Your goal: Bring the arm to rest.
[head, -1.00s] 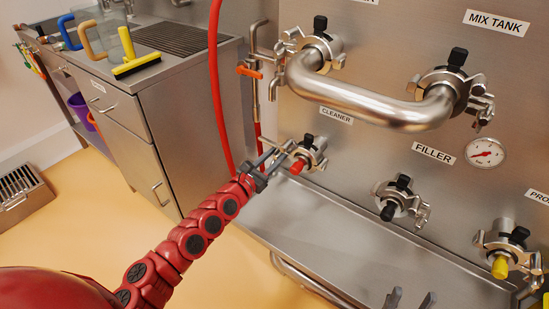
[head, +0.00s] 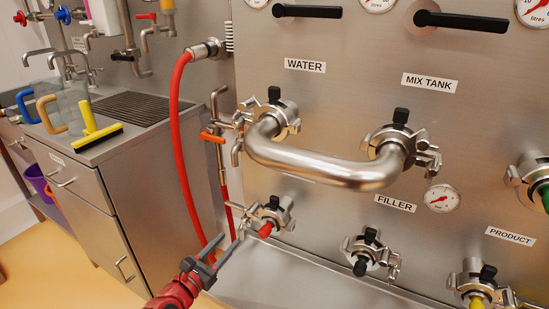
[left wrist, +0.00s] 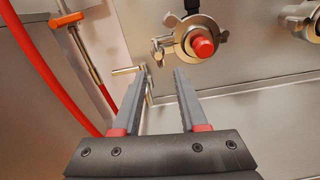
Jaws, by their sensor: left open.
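My left arm comes in from the bottom left of the head view. My left gripper (head: 227,242) is open and empty, just below and left of the red-capped port (head: 266,229). In the left wrist view, the two grey fingers of my left gripper (left wrist: 158,74) stand apart with nothing between them. The red-capped port (left wrist: 202,46) shows beyond and to the right of the fingertips there, with a clamp handle close to them. I cannot tell whether the fingers touch that handle. My right gripper is not in view.
A steel panel carries a bent pipe (head: 318,170) joining two upper ports, plus the filler port (head: 360,267) and a yellow-capped port (head: 476,301). A red hose (head: 184,165) hangs left of the panel. A steel sink bench (head: 115,185) stands further left, with a bare tray ledge below the ports.

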